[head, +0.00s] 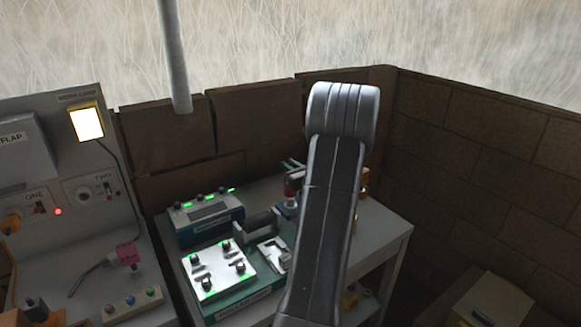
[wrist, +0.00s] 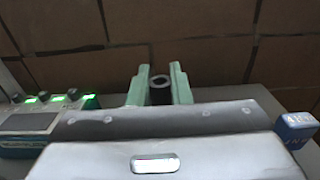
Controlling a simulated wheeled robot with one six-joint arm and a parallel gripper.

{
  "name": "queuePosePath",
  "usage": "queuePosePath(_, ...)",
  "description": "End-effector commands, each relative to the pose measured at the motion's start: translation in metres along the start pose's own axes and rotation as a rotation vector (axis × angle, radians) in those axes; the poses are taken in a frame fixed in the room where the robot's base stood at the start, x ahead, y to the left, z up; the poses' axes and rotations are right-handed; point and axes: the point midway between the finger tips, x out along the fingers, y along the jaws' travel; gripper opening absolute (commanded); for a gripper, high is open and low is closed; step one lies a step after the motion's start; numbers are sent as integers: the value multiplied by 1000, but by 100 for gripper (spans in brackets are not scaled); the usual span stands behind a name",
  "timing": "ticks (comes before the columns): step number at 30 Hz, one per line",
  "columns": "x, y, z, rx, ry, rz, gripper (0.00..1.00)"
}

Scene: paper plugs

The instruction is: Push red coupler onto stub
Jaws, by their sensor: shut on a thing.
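My gripper's green fingers (wrist: 160,86) point away from the wrist camera toward the wall.
A blue box with green lights (head: 208,222) stands on the grey table (head: 394,232), left of my arm. In front are a white-topped fixture (head: 217,270) and a metal caliper-like tool (head: 273,252). Brass parts (head: 363,184) show right of my arm. A brick wall (head: 255,120) closes the back.

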Motion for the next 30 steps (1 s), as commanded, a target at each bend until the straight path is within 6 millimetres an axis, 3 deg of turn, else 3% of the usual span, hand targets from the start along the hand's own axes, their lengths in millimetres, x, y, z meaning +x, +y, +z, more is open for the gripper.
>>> queuePosePath(30, 0, 0, -10, 0, -1, 0, 0)
